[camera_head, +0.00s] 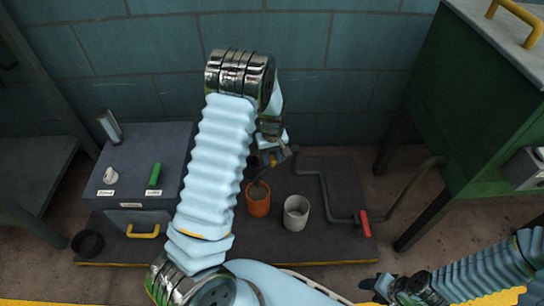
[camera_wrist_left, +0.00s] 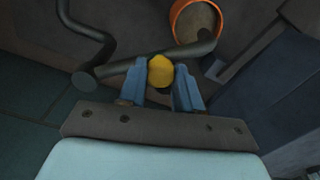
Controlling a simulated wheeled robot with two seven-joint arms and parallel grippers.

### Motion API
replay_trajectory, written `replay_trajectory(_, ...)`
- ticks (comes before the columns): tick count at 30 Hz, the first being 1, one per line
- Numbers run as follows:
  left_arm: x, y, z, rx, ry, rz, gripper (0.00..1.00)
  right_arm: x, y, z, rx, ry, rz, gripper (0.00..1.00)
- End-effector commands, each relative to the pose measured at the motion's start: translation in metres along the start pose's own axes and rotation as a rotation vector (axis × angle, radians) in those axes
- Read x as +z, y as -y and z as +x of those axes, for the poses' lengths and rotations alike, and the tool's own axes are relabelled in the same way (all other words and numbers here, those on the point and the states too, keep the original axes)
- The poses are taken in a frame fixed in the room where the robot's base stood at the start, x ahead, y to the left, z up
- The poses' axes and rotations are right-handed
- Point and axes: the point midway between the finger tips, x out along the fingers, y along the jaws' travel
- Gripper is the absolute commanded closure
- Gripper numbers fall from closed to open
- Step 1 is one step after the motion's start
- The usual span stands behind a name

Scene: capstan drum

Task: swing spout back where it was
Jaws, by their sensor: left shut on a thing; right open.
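The spout is a dark grey pipe (camera_wrist_left: 120,68) with a yellow knob (camera_wrist_left: 160,71). My left gripper (camera_wrist_left: 160,80) is shut on the knob, with a blue finger on each side of it. In the head view my left gripper (camera_head: 271,158) is at the spout, partly hidden by my own arm. The spout's free end hangs above or beside the rim of an orange pot (camera_head: 258,205), which holds something brown. The pot also shows in the left wrist view (camera_wrist_left: 177,30). My right gripper (camera_head: 377,288) is open and empty at the lower right.
A light grey cup (camera_head: 296,213) stands right of the pot. A bent crank with a red handle (camera_head: 365,223) is farther right. A grey box (camera_head: 130,210) with a green lever (camera_head: 155,175) stands left. A green cabinet (camera_head: 440,120) bounds the right side; a tiled wall is behind.

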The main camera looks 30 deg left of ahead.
Motion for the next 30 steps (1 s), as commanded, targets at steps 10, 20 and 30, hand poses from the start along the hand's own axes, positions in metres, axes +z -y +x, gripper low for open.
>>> replay_trajectory(10, -0.001, 0.0, 0.0, 0.0, 0.0, 0.005, 1.0, 0.0, 0.0, 0.0, 0.0, 0.0, 0.0, 0.51)
replay_trajectory(20, -0.014, 0.005, 0.001, 0.001, 0.0, 0.122, 1.0, 0.0, -0.001, 0.004, -0.001, 0.001, 0.0, 0.51)
replay_trajectory(30, -0.046, 0.011, 0.001, 0.001, -0.001, 0.418, 1.0, 0.001, -0.003, 0.011, -0.002, 0.003, -0.001, 0.51)
